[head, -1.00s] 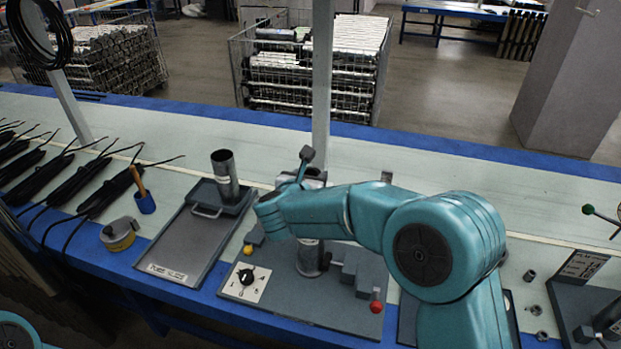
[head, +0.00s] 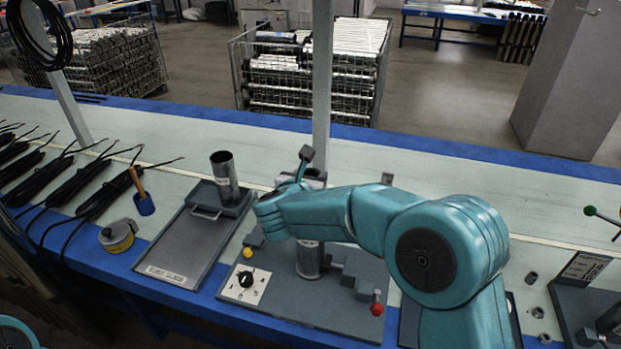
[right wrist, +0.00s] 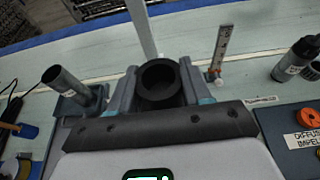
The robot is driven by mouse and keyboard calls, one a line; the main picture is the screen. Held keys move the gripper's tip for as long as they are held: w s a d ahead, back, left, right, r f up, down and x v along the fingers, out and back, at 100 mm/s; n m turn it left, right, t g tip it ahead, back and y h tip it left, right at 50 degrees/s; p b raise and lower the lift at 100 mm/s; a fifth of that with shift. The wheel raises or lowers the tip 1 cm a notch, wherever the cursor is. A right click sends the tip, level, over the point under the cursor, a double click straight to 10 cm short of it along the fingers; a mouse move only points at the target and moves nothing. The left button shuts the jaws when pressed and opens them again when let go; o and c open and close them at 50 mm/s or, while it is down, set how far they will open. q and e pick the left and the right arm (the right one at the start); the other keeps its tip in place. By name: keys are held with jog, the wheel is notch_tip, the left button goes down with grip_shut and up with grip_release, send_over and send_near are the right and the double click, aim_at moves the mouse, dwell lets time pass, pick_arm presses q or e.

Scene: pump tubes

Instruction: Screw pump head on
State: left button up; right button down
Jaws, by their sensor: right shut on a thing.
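A grey metal tube (head: 309,260) stands upright in the fixture (head: 290,296) on the bench, its upper part hidden behind my right arm. My right gripper (right wrist: 160,88) is shut on a dark, round, hollow piece (right wrist: 159,82), which looks like the pump head; its open top faces up between the two fingers. In the head view the top of this piece (head: 312,174) shows just behind my forearm, above the tube. Whether it touches the tube is hidden. My left gripper is out of view.
A tray (head: 180,252) with an upright tube (head: 224,176) stands left of the fixture. A post (head: 322,90) rises behind.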

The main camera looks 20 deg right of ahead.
dwell(0.4)
jog(key=shift+b, duration=0.45)
jog(key=shift+f+b, duration=1.05)
jog(key=shift+b, duration=0.2)
jog(key=shift+c, duration=2.1)
grip_release()
jog(key=b+v, duration=0.1)
jog(key=v, duration=1.5)
jog(key=shift+s, duration=0.15)
